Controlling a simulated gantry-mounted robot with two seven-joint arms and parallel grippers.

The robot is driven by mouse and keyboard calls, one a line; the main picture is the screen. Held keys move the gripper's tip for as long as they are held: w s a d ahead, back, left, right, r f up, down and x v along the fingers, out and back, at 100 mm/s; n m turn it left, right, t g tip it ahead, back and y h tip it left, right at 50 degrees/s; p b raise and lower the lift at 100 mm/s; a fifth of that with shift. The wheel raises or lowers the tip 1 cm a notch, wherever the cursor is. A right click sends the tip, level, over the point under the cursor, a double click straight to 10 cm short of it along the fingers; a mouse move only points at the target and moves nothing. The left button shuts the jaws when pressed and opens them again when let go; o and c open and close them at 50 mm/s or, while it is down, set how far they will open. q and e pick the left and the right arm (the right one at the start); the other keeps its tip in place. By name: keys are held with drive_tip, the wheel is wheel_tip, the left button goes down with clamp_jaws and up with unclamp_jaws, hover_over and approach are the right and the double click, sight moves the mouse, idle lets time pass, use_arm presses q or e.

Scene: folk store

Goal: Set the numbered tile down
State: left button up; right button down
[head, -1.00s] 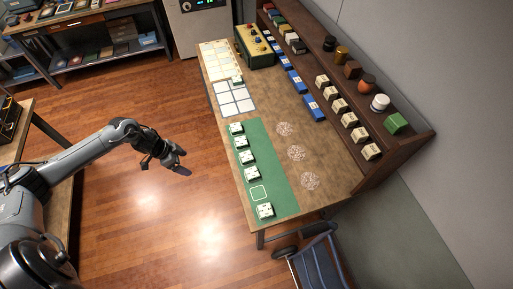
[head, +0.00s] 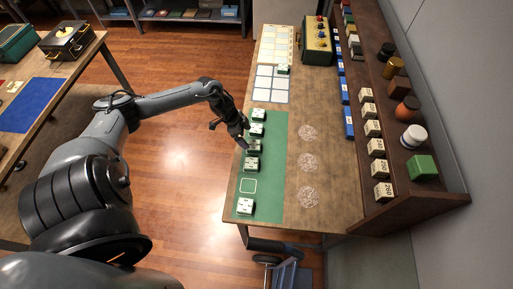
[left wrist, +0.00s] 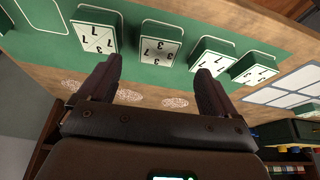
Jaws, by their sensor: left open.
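Several white-topped, green-sided numbered tiles stand in a column on the green mat (head: 276,160). An empty white outline (head: 248,186) lies between the nearest tile (head: 245,206) and the tile above it (head: 251,164). Another tile (head: 283,69) sits on the white grid sheet (head: 272,84). My left gripper (head: 244,142) is at the mat's left edge, by a mid-column tile (head: 254,146). In the left wrist view its jaws (left wrist: 155,82) are apart and empty. A tile with 3s and 7s (left wrist: 158,52) shows beyond the gap between them. My right gripper is out of view.
Blue blocks (head: 348,122) and cream number blocks (head: 378,147) line the right side, beside a shelf (head: 425,190) of coloured objects. Three speckled round patches (head: 308,162) lie right of the mat. A green box with knobs (head: 317,44) stands at the back.

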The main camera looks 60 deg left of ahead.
sight(253, 144)
use_arm(q)
drive_tip(key=shift+x, duration=3.6)
drive_tip(key=shift+d, duration=0.1)
drive_tip(key=c, duration=1.1)
drive_tip(key=shift+w+r, duration=0.1)
drive_tip(key=shift+c, duration=0.9)
drive_tip(key=shift+r, duration=0.1)
